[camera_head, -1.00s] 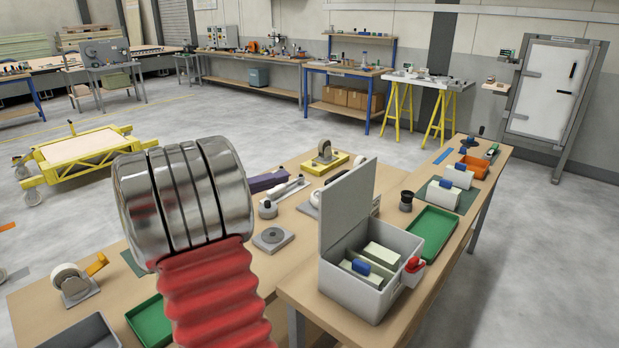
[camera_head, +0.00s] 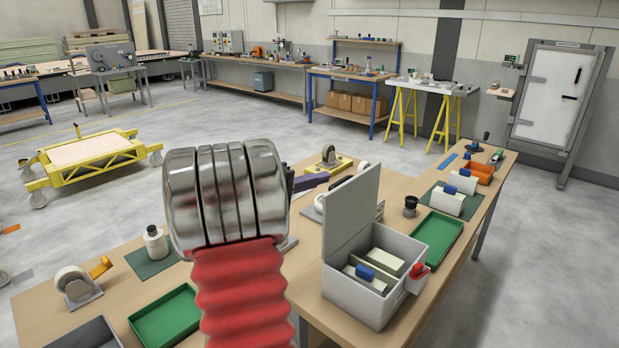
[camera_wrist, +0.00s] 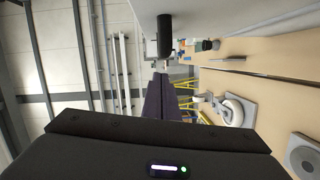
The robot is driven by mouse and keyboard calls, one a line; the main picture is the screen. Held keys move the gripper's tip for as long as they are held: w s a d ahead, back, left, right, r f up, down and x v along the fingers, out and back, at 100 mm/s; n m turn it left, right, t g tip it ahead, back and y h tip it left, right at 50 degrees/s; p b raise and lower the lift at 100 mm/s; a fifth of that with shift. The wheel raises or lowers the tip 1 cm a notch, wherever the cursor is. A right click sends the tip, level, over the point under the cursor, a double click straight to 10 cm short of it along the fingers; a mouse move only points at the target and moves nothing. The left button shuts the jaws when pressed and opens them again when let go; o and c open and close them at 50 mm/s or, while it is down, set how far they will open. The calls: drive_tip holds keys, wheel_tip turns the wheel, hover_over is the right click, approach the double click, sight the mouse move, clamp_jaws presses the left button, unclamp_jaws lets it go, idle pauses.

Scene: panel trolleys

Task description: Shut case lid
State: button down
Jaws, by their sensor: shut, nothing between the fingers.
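The grey case (camera_head: 352,300) stands on the near bench with its lid (camera_head: 350,212) raised steeply along its left side. Pale blocks and a blue-topped item lie inside it. A red part sits on its right outer wall. My gripper (camera_head: 318,181) shows as a dark purple piece behind and left of the lid's upper part, partly hidden by my arm. In the wrist view, its long dark fingers (camera_wrist: 160,90) are together with nothing between them. A pale grey surface at the top of that view may be the lid; I cannot tell whether the gripper touches it.
A green tray (camera_head: 437,238) lies right of the case, with a dark cup-like item (camera_head: 410,206) near it. A yellow trolley (camera_head: 90,160) stands on the floor.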

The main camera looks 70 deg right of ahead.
drive_tip(key=shift+s+a+f, duration=0.1)
drive_tip(key=shift+s+a, duration=0.1)
drive_tip(key=shift+s, duration=0.25)
drive_tip(key=shift+s+a+f, duration=0.1)
drive_tip(key=shift+s+a, duration=0.1)
drive_tip(key=shift+s, duration=0.2)
